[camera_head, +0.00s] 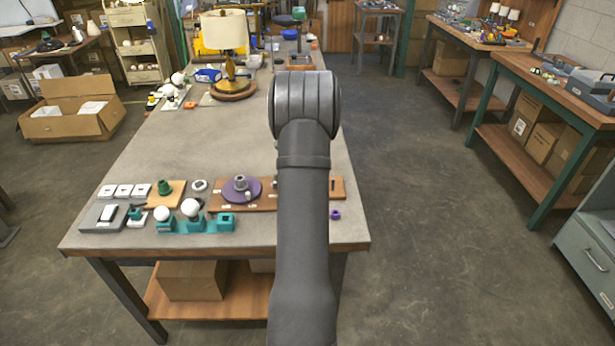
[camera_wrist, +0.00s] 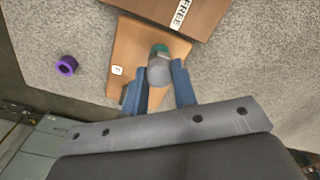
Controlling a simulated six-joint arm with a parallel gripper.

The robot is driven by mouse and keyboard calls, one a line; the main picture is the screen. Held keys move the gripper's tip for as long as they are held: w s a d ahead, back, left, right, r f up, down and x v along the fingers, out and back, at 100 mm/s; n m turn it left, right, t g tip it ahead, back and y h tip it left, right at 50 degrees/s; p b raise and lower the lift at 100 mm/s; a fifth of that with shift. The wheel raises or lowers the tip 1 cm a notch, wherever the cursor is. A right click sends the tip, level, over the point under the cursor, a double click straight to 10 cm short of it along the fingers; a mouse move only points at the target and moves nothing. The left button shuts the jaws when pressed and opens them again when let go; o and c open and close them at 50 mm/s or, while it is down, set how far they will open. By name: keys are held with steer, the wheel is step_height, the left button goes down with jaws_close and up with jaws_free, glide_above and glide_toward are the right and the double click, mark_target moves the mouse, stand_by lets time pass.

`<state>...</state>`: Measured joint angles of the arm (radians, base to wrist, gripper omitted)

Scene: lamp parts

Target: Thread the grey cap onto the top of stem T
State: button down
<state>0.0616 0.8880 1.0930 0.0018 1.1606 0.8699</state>
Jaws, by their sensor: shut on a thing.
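In the wrist view the grey cap (camera_wrist: 159,74) sits between the two blue fingers of my gripper (camera_wrist: 159,66), which is shut on it. A teal piece (camera_wrist: 160,48), which looks like stem T, shows just past the cap's far end, above a wooden block (camera_wrist: 126,48) with a small white label. The cap hides part of the teal piece, and I cannot tell whether the two are touching or threaded. In the head view my arm hides the gripper, the cap and the stem.
A purple ring (camera_wrist: 66,65) lies left of the block; it also shows in the head view (camera_head: 335,214). A wooden board marked FREE (camera_wrist: 172,10) lies beyond the block. Left of my arm are a purple disc (camera_head: 236,190) and teal holders with white bulbs (camera_head: 192,222).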

steer(key=m, duration=0.3)
steer(key=shift+a, duration=0.1)
steer(key=shift+m, duration=0.3)
steer(key=m, duration=0.4)
steer(key=shift+m, duration=1.3)
steer(key=shift+m, duration=0.7)
steer(key=m, duration=0.4)
steer(key=c, duration=1.1)
jaws_free()
steer(key=shift+f, duration=0.1)
